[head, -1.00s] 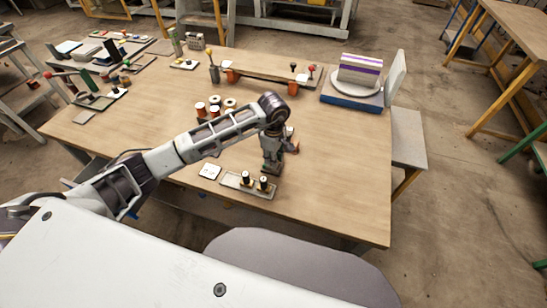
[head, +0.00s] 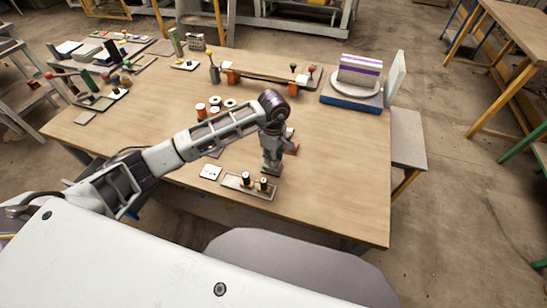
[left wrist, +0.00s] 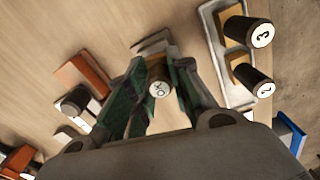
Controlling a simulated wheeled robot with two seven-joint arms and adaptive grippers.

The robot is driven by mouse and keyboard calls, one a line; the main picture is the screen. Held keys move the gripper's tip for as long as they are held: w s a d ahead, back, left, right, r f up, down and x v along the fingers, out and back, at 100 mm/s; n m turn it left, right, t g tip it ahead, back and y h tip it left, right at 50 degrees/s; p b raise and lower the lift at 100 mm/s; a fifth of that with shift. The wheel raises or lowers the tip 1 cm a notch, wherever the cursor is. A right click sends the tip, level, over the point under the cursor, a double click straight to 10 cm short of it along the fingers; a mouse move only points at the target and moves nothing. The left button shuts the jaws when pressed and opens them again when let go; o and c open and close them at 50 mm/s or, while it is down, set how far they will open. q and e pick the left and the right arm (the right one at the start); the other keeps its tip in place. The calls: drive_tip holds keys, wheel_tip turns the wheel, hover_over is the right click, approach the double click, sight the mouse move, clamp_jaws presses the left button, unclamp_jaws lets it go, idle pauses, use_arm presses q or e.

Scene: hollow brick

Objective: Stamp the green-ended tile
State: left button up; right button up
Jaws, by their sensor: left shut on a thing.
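My left gripper (head: 271,168) points down over the near middle of the table. In the left wrist view its dark green fingers (left wrist: 158,95) are shut on a stamp (left wrist: 158,88) with a round, marked white top. A pale flat piece (left wrist: 153,44) shows just beyond the stamp; I cannot tell whether it is a tile. The green-ended tile cannot be made out clearly. My right gripper is out of view.
A white card (head: 210,172) lies left of the tray. Spools (head: 214,112) stand behind my arm. A long wooden rail (head: 265,73) and a blue-based stand (head: 351,98) are at the back.

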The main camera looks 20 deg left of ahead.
use_arm(q)
drive_tip(key=shift+r, duration=0.8)
drive_tip(key=shift+r+p, duration=0.4)
drive_tip(key=shift+p, duration=0.05)
drive_tip(key=shift+r+p, duration=0.5)
drive_tip(key=shift+r, duration=1.1)
use_arm(e)
drive_tip(key=shift+a+r, duration=0.4)
drive_tip(key=shift+r, duration=0.2)
drive_tip(key=shift+a+r, duration=0.4)
drive_tip(key=shift+r, duration=0.2)
drive_tip(key=shift+d, duration=0.15)
